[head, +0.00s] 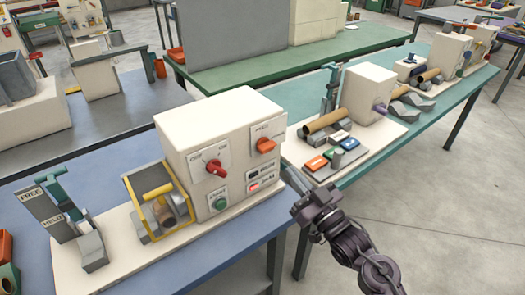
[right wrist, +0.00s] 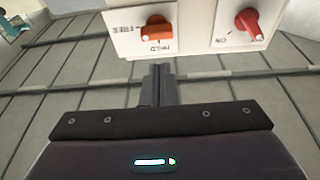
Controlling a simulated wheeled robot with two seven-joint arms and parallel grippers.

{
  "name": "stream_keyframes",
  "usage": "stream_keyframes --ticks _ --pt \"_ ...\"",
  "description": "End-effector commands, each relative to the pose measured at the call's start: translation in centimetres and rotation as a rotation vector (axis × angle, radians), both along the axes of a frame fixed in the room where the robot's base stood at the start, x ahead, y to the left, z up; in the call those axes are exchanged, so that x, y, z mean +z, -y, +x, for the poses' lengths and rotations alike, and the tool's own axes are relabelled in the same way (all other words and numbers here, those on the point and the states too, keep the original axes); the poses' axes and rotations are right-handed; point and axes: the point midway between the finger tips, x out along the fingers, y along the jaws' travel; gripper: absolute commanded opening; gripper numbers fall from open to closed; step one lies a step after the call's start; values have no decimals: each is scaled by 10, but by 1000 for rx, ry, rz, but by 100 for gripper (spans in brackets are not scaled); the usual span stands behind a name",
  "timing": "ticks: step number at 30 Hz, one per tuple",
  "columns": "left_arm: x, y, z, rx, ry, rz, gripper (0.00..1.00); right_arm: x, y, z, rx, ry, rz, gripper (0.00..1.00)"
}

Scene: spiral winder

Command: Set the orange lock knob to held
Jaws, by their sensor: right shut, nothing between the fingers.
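The orange lock knob (head: 266,145) is on the right part of the front of a cream machine box (head: 222,118). It also shows at the top of the right wrist view (right wrist: 156,28), where its labels appear upside down. Its grip bar lies sideways there, in line with the FREE label (right wrist: 131,28); the HELD label (right wrist: 159,48) is below the knob in that view. My right gripper (head: 296,190) is in front of the box, lower right of the knob and apart from it. Its fingers (right wrist: 158,72) are shut and empty. My left gripper is not in view.
A red knob (head: 216,168) sits left of the orange one. A green button (head: 220,203) and a lit red indicator (head: 262,184) are below. A yellow-framed guard (head: 150,190) and a lever stand (head: 62,205) are farther left. A second bench (head: 400,130) stands behind.

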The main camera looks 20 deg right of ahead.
Motion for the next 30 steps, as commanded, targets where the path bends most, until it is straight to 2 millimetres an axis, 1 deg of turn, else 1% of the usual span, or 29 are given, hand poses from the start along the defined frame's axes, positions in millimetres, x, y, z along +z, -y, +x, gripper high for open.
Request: stream_keyframes --ticks 1,2,3,5,17,20,23,30 --pt "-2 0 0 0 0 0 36 13 -2 -4 9 30 -1 0" --pt "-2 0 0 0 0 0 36 19 -2 -5 13 45 -1 0" --pt "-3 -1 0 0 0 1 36 26 -3 -7 17 59 -1 0" --pt "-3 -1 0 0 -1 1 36 32 -4 -9 22 72 0 0" --pt "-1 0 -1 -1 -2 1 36 35 -5 -7 23 77 0 0" --pt "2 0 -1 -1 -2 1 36 39 -7 1 23 76 1 0" --pt "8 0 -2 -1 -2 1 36 46 -12 14 23 78 1 0" --pt "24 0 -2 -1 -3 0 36 64 -29 61 24 77 2 0"
